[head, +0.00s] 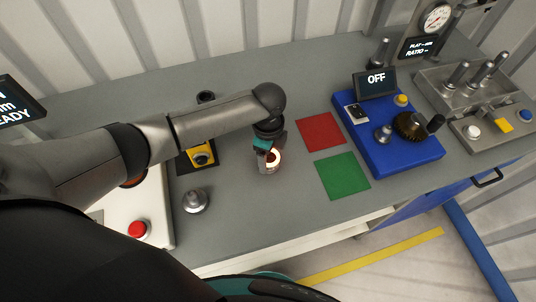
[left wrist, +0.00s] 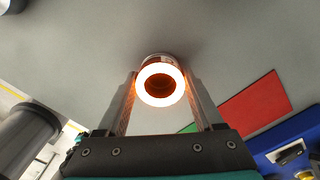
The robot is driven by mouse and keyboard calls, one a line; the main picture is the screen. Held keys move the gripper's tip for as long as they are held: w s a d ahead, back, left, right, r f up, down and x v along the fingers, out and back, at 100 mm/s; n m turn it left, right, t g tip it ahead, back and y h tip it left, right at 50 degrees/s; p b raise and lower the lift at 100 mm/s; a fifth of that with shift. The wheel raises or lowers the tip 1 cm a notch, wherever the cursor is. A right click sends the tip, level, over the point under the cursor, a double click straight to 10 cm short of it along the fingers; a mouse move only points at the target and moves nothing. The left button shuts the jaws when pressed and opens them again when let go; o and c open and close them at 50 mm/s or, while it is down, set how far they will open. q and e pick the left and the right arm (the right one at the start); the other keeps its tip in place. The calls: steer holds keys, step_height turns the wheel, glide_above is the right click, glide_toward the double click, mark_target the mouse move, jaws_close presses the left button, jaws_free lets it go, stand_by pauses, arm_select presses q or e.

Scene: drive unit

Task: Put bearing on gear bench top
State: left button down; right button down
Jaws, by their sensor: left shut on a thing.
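The bearing (head: 274,157) is a small ring-shaped part with a bright white face and a dark red-brown side. My left gripper (head: 267,150) points down over the grey bench top (head: 235,205) and is shut on it. In the left wrist view, the bearing (left wrist: 160,71) sits between the two fingers of my left gripper (left wrist: 160,93), its face bright with an orange glow around the hole. I cannot tell whether its underside touches the bench top. My right gripper is not in view.
Right of the bearing lie a red square (head: 321,132) and a green square (head: 342,176). Beyond them stands a blue unit (head: 405,157) with a dark gear (head: 408,126) and an "OFF" display (head: 375,80). A metal knob-like part (head: 195,201) and a yellow block (head: 199,157) stand left.

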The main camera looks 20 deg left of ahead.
arm_select(q)
steer(key=shift+c, duration=0.2)
jaws_free()
steer(key=shift+f, duration=0.1)
step_height(320, 180, up, 12)
steer(key=p, duration=0.1)
steer(key=shift+p, duration=0.35)
stand_by(0.5)
